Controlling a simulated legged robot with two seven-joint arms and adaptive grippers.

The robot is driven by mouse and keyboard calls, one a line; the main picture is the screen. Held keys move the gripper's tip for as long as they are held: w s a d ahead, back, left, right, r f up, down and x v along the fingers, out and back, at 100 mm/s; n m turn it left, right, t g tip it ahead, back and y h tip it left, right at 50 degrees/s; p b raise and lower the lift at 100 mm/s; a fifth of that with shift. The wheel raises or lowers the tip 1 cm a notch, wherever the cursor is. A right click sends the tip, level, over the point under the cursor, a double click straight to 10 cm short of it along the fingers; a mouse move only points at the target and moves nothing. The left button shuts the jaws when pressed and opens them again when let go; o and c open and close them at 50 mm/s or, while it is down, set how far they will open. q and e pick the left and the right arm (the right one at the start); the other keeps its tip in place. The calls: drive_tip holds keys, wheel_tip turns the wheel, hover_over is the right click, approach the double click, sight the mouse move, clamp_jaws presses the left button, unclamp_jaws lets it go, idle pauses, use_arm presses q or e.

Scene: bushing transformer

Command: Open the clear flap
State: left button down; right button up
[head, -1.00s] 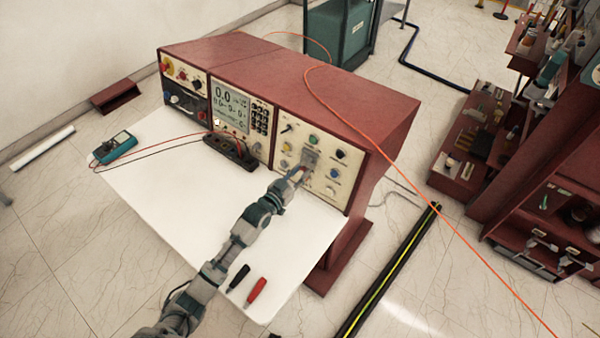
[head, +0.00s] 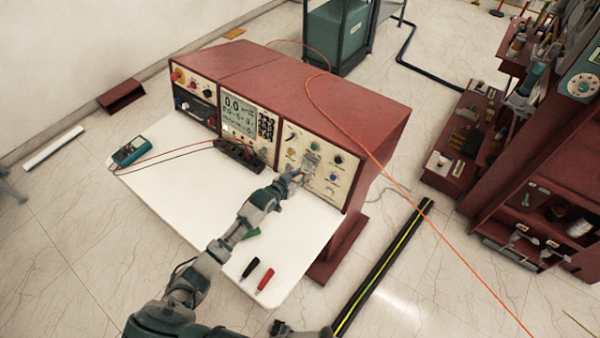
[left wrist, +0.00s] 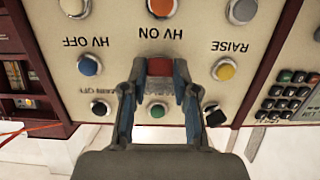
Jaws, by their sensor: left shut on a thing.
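The clear flap (head: 312,160) is on the cream right-hand panel of the red console, among coloured buttons. It looks pale and see-through in the head view. My left gripper (head: 297,177) is at the panel, just below and left of the flap's upper part. In the left wrist view, the panel appears upside down. There the fingers of my left gripper (left wrist: 157,88) stand on both sides of a red part (left wrist: 160,67) and the flap, and are shut on the flap. How far the flap is tilted is hard to tell. A dark part of my right gripper (head: 282,328) shows at the bottom edge.
The red console (head: 340,95) stands behind a white tabletop (head: 190,190). A teal meter (head: 132,150), a black probe (head: 250,267), and a red probe (head: 265,279) lie on the tabletop. An orange cable (head: 400,180) crosses over the console. Shelves (head: 530,215) stand at right.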

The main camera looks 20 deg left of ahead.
sight(303, 174)
wheel_tip(303, 174, up, 14)
drive_tip(key=p, duration=1.3)
use_arm(q)
drive_tip(key=r+g+y+b, duration=0.1)
drive_tip(key=r+g+b, duration=0.1)
drive_tip(key=g+b, duration=0.2)
drive_tip(key=r+g+y+b, duration=0.2)
drive_tip(key=r+g+b, duration=0.1)
drive_tip(key=g, duration=0.1)
drive_tip(key=w+r+g+y+b, duration=0.1)
drive_tip(key=r+g+b, duration=0.1)
drive_tip(key=g+b, duration=0.2)
drive_tip(key=shift+d+r+g+y+b, duration=0.2)
drive_tip(key=shift+r+g+y+b, duration=0.15)
drive_tip(key=shift+g, duration=0.25)
drive_tip(key=shift+w+r+g+b, duration=0.15)
drive_tip(key=shift+g+b, duration=0.15)
drive_tip(key=shift+b, duration=0.7)
drive_tip(key=shift+d+r+b, duration=0.1)
drive_tip(key=shift+r+b, duration=0.05)
drive_tip(key=shift+b, duration=0.35)
drive_tip(key=shift+r, duration=0.1)
use_arm(e)
drive_tip(key=w+f, duration=0.3)
drive_tip(key=f, duration=1.1)
drive_tip(key=shift+w+a, duration=0.15)
drive_tip(key=shift+a, duration=0.2)
use_arm(q)
drive_tip(key=shift+w, duration=0.1)
